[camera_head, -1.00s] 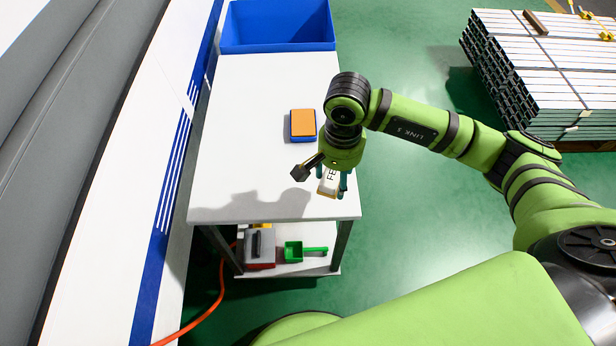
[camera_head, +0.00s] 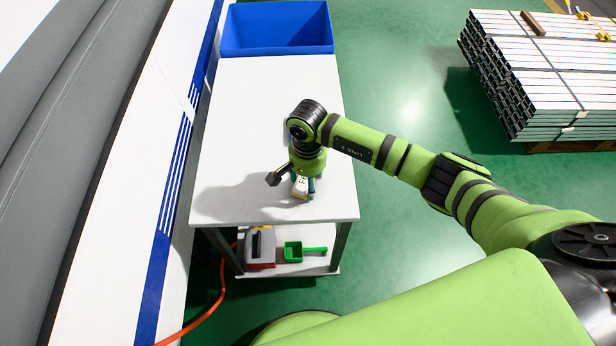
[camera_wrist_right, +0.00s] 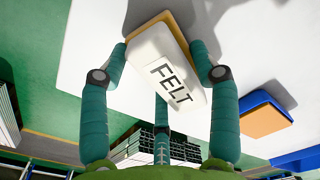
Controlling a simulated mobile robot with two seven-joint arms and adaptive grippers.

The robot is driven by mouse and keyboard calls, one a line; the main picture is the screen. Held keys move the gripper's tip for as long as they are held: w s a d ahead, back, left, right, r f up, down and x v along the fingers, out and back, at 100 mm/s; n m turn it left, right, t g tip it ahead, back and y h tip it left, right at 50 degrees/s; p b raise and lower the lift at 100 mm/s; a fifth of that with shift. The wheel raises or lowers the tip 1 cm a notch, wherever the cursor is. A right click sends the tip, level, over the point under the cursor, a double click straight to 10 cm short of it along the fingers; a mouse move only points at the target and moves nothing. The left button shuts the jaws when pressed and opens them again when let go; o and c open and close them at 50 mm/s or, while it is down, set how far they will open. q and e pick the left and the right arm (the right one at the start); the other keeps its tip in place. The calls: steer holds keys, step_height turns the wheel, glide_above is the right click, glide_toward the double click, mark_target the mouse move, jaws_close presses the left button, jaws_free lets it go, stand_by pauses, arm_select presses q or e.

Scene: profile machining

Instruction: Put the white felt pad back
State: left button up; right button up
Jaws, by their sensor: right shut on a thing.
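The white felt pad (camera_wrist_right: 160,62) is a white block with a tan underside and a "FELT" label. My right gripper (camera_wrist_right: 160,75) is shut on it, with fingers on both sides. In the head view the right gripper (camera_head: 304,186) points down over the near part of the white table (camera_head: 235,120), and the felt pad (camera_head: 300,188) shows partly between its fingers. The gap between pad and table is hard to judge. My left gripper is not in view.
A blue bin (camera_head: 277,40) stands at the table's far end. The lower shelf holds a grey-and-red item (camera_head: 260,247) and a green scoop (camera_head: 293,251).

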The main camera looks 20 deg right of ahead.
steer(key=shift+f, duration=0.2)
steer(key=o, duration=1)
steer(key=shift+r, duration=0.45)
step_height(320, 180, up, 12)
steer(key=b, duration=0.2)
steer(key=shift+f, duration=0.2)
